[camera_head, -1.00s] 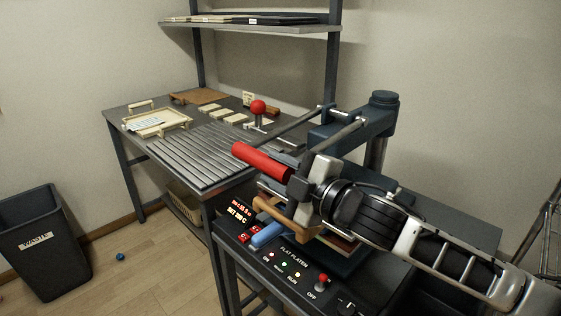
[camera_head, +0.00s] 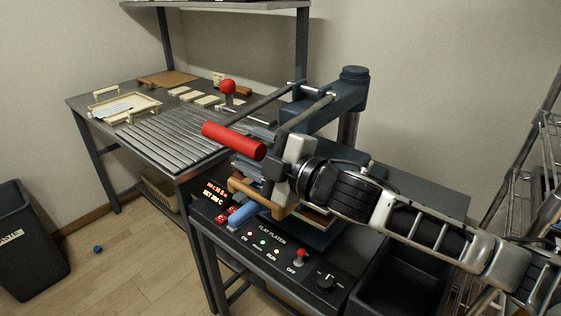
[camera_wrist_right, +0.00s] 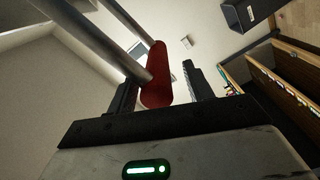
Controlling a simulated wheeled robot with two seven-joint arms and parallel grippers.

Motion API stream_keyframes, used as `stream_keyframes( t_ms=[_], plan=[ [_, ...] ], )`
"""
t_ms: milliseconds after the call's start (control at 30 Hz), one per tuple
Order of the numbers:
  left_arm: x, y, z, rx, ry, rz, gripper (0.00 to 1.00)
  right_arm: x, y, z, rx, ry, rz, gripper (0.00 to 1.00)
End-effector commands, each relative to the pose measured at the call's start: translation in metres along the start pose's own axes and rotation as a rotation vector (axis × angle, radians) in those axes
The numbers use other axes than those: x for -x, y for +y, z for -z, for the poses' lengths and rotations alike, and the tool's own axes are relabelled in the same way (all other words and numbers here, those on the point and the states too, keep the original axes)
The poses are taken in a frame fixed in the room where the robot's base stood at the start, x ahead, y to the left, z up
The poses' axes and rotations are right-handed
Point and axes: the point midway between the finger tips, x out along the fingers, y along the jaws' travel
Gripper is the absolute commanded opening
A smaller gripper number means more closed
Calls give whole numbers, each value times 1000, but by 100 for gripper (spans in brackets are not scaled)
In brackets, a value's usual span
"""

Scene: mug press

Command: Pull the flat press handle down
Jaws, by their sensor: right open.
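The flat press handle (camera_head: 233,140) is a red cylinder across the front ends of two metal rods, raised above the dark blue press (camera_head: 325,105). My right gripper (camera_head: 272,160) is at the handle's right end in the head view, and its fingers partly overlap the handle there. In the right wrist view the red handle (camera_wrist_right: 160,88) lies between the two open fingers of my right gripper (camera_wrist_right: 162,85), nearer the left finger. Whether that finger touches it I cannot tell. My left gripper is not in view.
The panel marked FLAT PLATEN (camera_head: 272,238) has lit lamps and a red switch below the press. A slatted table (camera_head: 165,140) with a tray (camera_head: 128,108) and a red ball knob (camera_head: 228,87) stands behind. A waste bin (camera_head: 30,240) stands left.

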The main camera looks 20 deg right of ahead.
Motion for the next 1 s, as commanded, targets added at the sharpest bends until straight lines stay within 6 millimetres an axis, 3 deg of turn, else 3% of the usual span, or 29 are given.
stream_keyframes(
  t_ms=[400,667,800,1000],
  plan=[
    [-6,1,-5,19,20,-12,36,72,-5,-2,3,-4,7,51],
    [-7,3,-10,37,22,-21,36,102,-4,-1,2,-3,9,51],
    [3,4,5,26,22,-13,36,114,1,2,-8,-2,5,51],
    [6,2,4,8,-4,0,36,133,2,1,-5,-5,6,51]
  ],
)
